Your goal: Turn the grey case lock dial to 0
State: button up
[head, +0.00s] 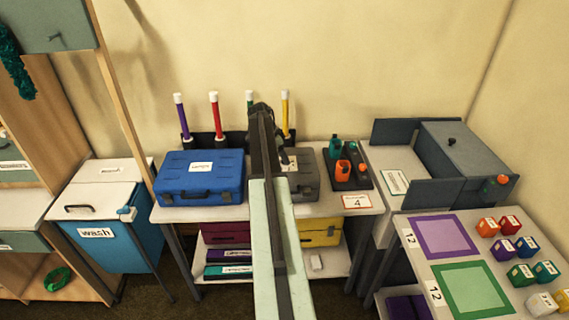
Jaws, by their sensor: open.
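The grey case (306,180) lies on the table, right of the blue case, with a small white label on its lid. My arm crosses in front of it and hides its left part. The lock dial cannot be made out in this view, so its setting cannot be read. My gripper (286,158) is a small dark shape at the far end of my arm, over the rear left of the grey case. It is open, and mostly hidden by my arm. Whether it touches the case cannot be told.
A blue case (199,178) stands close left. Behind are upright coloured tubes (215,115) in a dark rack. A black tray (348,168) with orange and teal items is close right, with a card reading 4 (357,202) in front. Coloured boxes (320,232) fill the shelf below.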

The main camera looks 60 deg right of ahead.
jog(key=shift+s+d+f, duration=0.1)
jog(key=shift+d+f, duration=0.05)
jog(key=shift+f, duration=0.3)
jog(key=shift+r, duration=0.15)
